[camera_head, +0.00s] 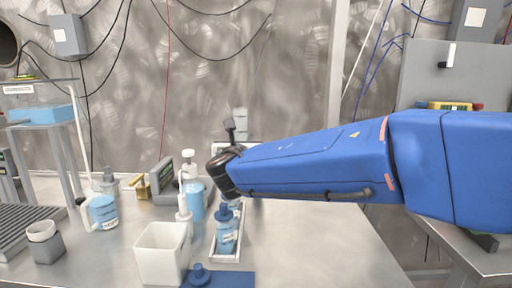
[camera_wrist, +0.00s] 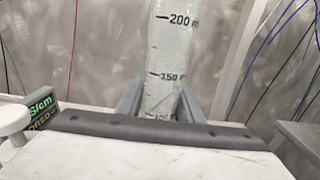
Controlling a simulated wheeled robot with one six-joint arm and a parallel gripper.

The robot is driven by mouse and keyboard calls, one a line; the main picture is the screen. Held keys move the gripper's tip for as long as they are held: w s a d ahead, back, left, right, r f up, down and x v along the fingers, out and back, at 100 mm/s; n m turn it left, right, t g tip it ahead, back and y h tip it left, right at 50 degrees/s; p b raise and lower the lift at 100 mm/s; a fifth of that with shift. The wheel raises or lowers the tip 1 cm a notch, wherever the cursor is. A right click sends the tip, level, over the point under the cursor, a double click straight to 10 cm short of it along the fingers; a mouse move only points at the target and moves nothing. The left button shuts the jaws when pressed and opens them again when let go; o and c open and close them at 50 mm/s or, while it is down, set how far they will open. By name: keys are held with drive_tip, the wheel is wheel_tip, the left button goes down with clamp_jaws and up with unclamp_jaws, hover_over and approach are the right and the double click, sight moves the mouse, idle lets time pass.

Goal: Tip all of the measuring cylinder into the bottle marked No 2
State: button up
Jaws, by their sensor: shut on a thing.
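The measuring cylinder (camera_wrist: 172,45) stands between my gripper's (camera_wrist: 158,98) two grey fingers in the wrist view. It is clear, with black marks at 150 and 200, and looks close to upright. Its rim and foot are out of that view, and I cannot make out a liquid level. In the head view my blue arm and black wrist hide most of the gripper. A blue bottle with a blue cap (camera_head: 226,235) stands in a white tray (camera_head: 232,258), with another partly hidden behind it. Their labels are too small to read, so I cannot tell which is No 2.
A white square tub (camera_head: 161,252) and a blue mat (camera_head: 232,280) with a loose blue cap (camera_head: 199,274) are at the bench front. Wash bottles (camera_head: 103,211) and a grey display unit (camera_head: 161,176) stand left. The bench right of the tray is clear.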

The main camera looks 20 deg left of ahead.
drive_tip(key=shift+r, duration=0.1)
wheel_tip(320, 180, up, 3)
drive_tip(key=shift+f, duration=0.1)
idle(0.5)
